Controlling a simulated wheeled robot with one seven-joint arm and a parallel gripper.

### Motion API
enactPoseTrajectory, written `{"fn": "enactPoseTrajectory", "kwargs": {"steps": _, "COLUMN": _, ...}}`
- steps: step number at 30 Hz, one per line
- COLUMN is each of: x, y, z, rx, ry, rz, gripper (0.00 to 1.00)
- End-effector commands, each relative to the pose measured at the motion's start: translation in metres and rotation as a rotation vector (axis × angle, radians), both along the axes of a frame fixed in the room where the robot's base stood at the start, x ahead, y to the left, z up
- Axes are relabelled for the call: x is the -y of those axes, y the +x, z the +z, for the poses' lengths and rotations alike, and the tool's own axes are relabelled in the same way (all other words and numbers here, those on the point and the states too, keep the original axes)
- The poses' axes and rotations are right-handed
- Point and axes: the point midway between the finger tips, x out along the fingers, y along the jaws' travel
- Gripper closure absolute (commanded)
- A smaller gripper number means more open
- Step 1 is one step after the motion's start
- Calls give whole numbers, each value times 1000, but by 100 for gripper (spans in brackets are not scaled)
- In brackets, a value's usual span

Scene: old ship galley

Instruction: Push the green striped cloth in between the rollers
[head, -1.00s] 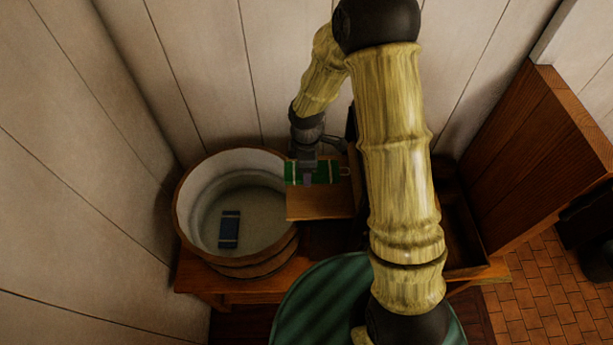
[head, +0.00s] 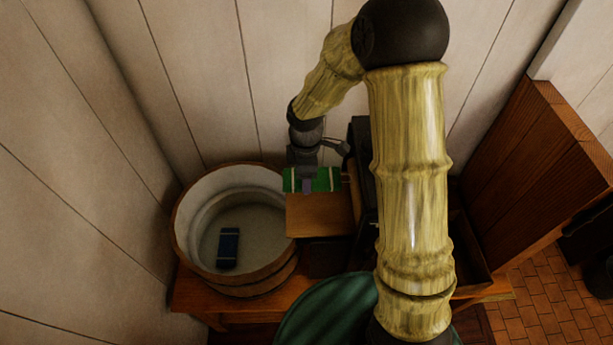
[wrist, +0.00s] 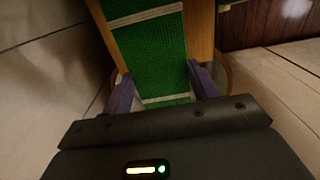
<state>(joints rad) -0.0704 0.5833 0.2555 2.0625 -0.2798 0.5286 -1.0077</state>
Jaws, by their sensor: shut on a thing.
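The green striped cloth (head: 325,179), with pale stripes near its ends, is at the back of a wooden board (head: 320,217). My gripper (head: 306,186) comes down on it from above and is shut on it near its left part. In the wrist view the cloth (wrist: 150,48) runs between my two purple fingers, with pale stripes across it and wood showing on both sides. A dark upright frame (head: 362,150) stands just right of the board, partly behind my arm. The rollers are not clearly visible, and I cannot tell whether the cloth's right end touches them.
A round wooden tub (head: 190,250) stands left of the board, with a dark blue striped cloth (head: 228,248) in it. A plank wall (head: 200,80) is close behind. A tall wooden panel (head: 505,185) rises at the right. A green round surface (head: 325,310) is in front.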

Motion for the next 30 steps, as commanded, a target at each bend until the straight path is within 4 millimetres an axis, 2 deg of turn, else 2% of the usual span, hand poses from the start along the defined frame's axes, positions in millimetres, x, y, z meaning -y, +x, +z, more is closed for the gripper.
{"fn": "enactPoseTrajectory", "kwargs": {"steps": 6, "x": 0, "y": 1, "z": 31, "rx": 3, "ry": 1, "rz": -1, "gripper": 67}}
{"fn": "enactPoseTrajectory", "kwargs": {"steps": 12, "x": 0, "y": 1, "z": 52, "rx": 2, "ry": 1, "rz": -1, "gripper": 67}}
{"fn": "enactPoseTrajectory", "kwargs": {"steps": 26, "x": 0, "y": 0, "z": 71, "rx": 1, "ry": 0, "rz": -1, "gripper": 67}}
{"fn": "enactPoseTrajectory", "kwargs": {"steps": 30, "x": 0, "y": 0, "z": 69, "rx": 1, "ry": 0, "rz": 0, "gripper": 67}}
